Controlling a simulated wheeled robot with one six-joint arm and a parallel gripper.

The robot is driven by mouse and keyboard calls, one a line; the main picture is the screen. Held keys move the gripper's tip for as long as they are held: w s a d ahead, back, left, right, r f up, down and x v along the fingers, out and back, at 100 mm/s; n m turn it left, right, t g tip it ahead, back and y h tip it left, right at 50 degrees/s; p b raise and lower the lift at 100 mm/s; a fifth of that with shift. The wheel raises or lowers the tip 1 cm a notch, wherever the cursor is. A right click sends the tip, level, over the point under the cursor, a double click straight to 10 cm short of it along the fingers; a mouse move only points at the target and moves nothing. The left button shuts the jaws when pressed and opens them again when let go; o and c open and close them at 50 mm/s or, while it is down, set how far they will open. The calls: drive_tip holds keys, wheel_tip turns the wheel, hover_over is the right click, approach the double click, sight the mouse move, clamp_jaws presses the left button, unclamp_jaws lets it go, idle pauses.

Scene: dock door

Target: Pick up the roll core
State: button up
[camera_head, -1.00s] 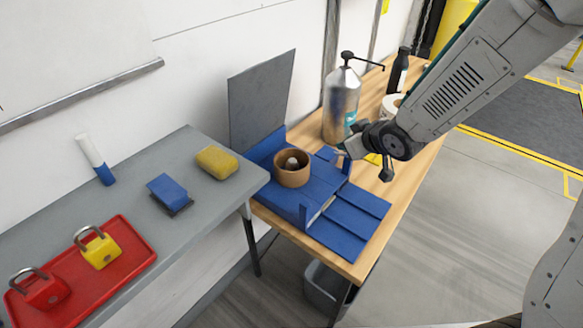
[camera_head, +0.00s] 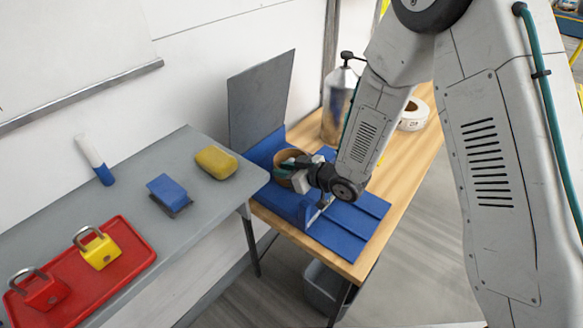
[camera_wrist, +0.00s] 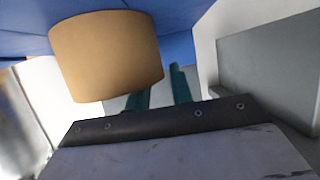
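The roll core (camera_head: 279,158), a short brown cardboard ring, stands on the blue box-like stand on the wooden table, partly hidden by my gripper. In the wrist view the core (camera_wrist: 105,55) fills the upper left. My gripper (camera_head: 291,168) is at the core's right side in the head view. In the wrist view its two teal fingers (camera_wrist: 163,88) stand apart with a gap between them. The left finger passes partly behind the core's lower right edge, and the right finger is just beyond that edge. I cannot tell whether either touches the core.
The blue stand (camera_head: 348,228) has a grey upright panel (camera_head: 262,98) behind it. A metal pump bottle (camera_head: 336,112) and a white tape roll (camera_head: 413,115) stand farther back. At left, a grey shelf (camera_head: 215,215) holds a yellow sponge (camera_head: 216,162) and a red tray (camera_head: 130,272) with padlocks.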

drive_tip(key=shift+x, duration=0.8)
clamp_jaws()
drive_tip(key=shift+r, duration=0.1)
